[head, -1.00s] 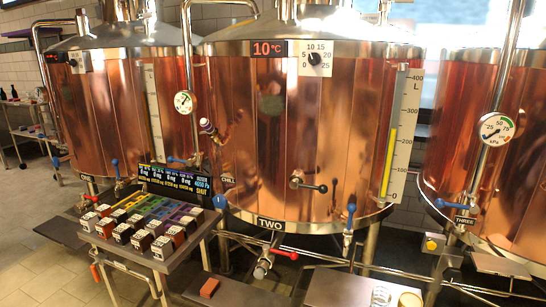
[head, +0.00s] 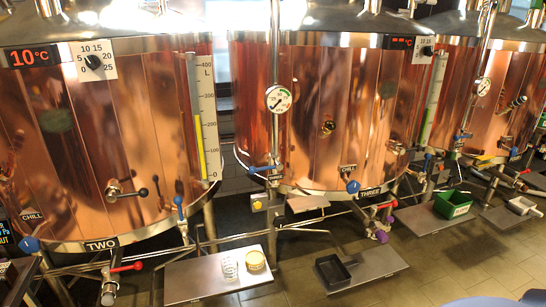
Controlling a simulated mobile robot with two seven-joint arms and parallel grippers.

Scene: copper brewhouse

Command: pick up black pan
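A black pan (head: 333,271), square and shallow with a dark handle pointing up and back, sits on the left part of a low grey platform (head: 382,263) in front of the copper vessel labelled THREE. It shows at the lower middle of the head view, and nothing touches it. Neither of my grippers is in view.
A low platform (head: 190,285) left of the pan holds a clear glass (head: 229,266) and a tan round container (head: 255,261). A green bin (head: 452,205) stands on another platform at right. Pipes and valves run behind. Tiled floor (head: 455,265) is open at front right.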

